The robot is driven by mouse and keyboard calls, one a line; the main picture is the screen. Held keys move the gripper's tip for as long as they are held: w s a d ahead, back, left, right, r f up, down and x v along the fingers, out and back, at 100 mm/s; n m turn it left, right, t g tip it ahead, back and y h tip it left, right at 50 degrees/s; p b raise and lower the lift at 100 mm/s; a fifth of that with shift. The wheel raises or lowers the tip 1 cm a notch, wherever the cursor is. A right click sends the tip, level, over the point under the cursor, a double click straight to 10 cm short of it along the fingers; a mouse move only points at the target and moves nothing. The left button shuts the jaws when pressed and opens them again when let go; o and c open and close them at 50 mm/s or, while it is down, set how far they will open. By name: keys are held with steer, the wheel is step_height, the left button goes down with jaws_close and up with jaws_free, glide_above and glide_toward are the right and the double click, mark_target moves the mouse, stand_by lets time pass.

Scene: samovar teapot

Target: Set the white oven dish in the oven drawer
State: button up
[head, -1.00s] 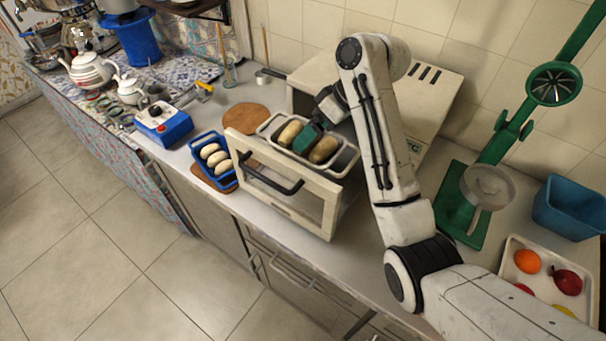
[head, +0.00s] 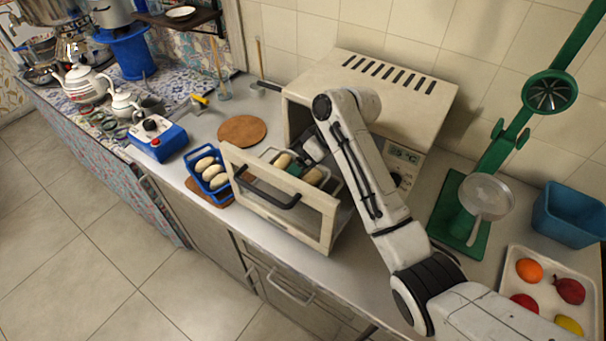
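The white oven dish (head: 337,189) lies behind the glazed front of the pulled-out oven drawer (head: 283,199), mostly hidden by it. Its rim sits low, near the level of the front's top edge; whether it touches the drawer floor is hidden. Oval brown loaves or potatoes (head: 313,177) lie in the dish, with a teal part between them. My gripper (head: 300,166) reaches down over the dish's middle from the oven side. Its fingertips are small and partly hidden, so I cannot see if they are open or shut. The cream oven (head: 390,85) stands behind.
A blue basket (head: 209,176) of pale rolls stands left of the drawer, with a round wooden board (head: 241,130) behind it. A blue appliance (head: 158,138) is further left. A green press (head: 468,213), blue bin (head: 570,214) and fruit tray (head: 513,280) stand right.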

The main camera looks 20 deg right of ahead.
mark_target(303, 176)
steer(key=shift+f, duration=1.75)
steer(key=o, duration=1.1)
steer(key=shift+f, duration=0.15)
steer(key=shift+c, duration=0.2)
steer(key=shift+b+v, duration=0.3)
steer(key=shift+v, duration=3.6)
